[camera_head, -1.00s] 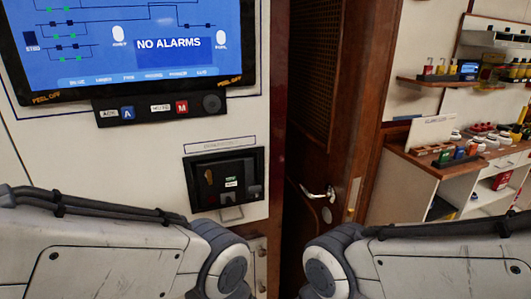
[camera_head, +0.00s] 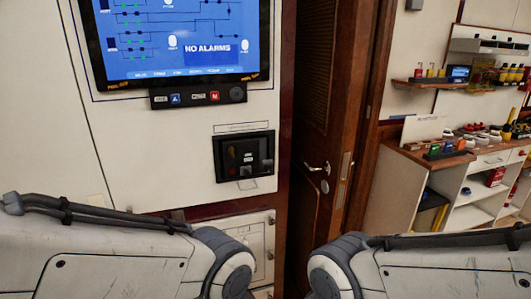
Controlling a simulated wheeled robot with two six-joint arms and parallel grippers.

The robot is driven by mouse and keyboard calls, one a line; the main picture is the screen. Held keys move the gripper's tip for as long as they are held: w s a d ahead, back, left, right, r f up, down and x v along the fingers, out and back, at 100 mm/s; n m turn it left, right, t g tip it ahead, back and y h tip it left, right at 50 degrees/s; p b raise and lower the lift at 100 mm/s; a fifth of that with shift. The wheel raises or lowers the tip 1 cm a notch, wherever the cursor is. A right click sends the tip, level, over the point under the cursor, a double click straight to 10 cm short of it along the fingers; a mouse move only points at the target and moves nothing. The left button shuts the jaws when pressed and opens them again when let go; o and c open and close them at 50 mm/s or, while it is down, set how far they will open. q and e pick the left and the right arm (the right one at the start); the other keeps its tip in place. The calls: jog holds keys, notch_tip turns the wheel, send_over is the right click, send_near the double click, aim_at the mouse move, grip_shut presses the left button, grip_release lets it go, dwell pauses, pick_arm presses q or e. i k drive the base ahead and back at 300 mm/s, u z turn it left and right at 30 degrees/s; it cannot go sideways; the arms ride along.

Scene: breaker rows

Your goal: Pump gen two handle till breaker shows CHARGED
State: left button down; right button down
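Parts of both my arms show at the bottom left and bottom right. Neither gripper is in view.
A blue screen (camera_head: 175,38) reading NO ALARMS is above, with a button strip (camera_head: 197,96) under it. A wooden door (camera_head: 318,130) with a lever handle (camera_head: 317,167) stands to the right. Further right are a cluttered bench (camera_head: 430,156) and a wall shelf (camera_head: 445,82).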

aim_at(264, 163)
jog(key=u, duration=0.1)
jog(key=i, duration=1.05)
jog(key=z, duration=0.05)
